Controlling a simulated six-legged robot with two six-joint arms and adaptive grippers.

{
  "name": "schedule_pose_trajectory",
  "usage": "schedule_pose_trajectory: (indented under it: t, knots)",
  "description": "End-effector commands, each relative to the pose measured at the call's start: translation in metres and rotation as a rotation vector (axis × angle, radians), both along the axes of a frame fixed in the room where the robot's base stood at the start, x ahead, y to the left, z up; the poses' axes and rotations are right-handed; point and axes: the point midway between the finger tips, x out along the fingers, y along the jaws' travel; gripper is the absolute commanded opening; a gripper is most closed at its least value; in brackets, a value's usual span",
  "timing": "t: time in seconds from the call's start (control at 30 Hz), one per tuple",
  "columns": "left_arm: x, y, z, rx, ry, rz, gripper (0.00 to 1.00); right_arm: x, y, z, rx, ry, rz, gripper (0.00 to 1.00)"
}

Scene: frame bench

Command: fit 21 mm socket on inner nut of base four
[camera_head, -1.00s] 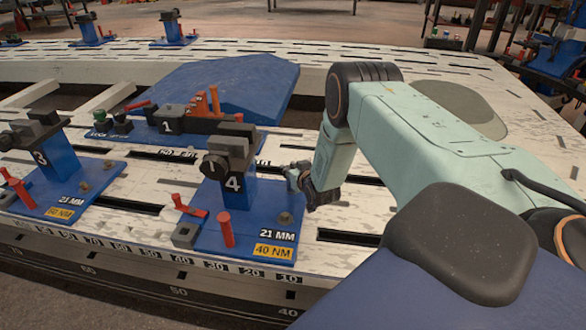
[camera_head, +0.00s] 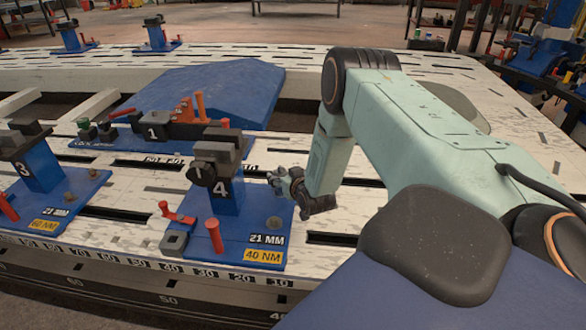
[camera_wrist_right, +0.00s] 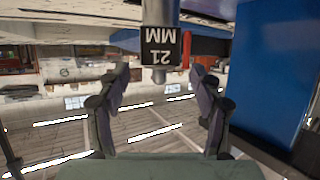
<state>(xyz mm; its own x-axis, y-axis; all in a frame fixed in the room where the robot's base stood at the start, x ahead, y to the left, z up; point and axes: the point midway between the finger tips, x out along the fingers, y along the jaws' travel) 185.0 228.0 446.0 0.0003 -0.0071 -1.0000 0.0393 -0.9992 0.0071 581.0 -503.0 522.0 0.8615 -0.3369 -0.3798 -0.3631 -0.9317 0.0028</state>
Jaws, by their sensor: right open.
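Base four (camera_head: 222,187), a blue post with a "4" and a dark clamp head, stands on a blue plate labelled 21 MM and 40 NM. A nut (camera_head: 273,222) shows on the plate's near right part; the inner nut cannot be made out. My right gripper (camera_head: 290,194) is right of the post, low over the plate. In the right wrist view, which is upside down, the grey socket (camera_wrist_right: 160,45) with its black 21 MM band is between and just beyond the open fingers, apart from both. Its seat is hidden. My left gripper is out of view.
A red lever (camera_head: 178,215) and a red pin (camera_head: 214,235) stand on base four's plate. Base three (camera_head: 38,170) is at left, and base one (camera_head: 155,131) with an orange bracket is behind. A blue post (camera_wrist_right: 275,75) fills the wrist view's right side.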

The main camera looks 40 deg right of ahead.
Motion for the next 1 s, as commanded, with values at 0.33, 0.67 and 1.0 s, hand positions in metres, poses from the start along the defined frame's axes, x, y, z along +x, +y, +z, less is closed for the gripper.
schedule_pose_trajectory:
  t: [0.33,0.67,1.0]
  knots:
    - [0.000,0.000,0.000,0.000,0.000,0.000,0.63,-0.046,0.017,0.020,0.004,-0.001,-0.004,0.65]
    - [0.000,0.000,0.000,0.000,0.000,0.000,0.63,-0.072,0.028,0.032,0.000,-0.001,-0.001,0.65]
    - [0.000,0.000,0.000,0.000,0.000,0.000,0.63,-0.073,0.028,0.032,-0.001,-0.001,-0.001,0.65]
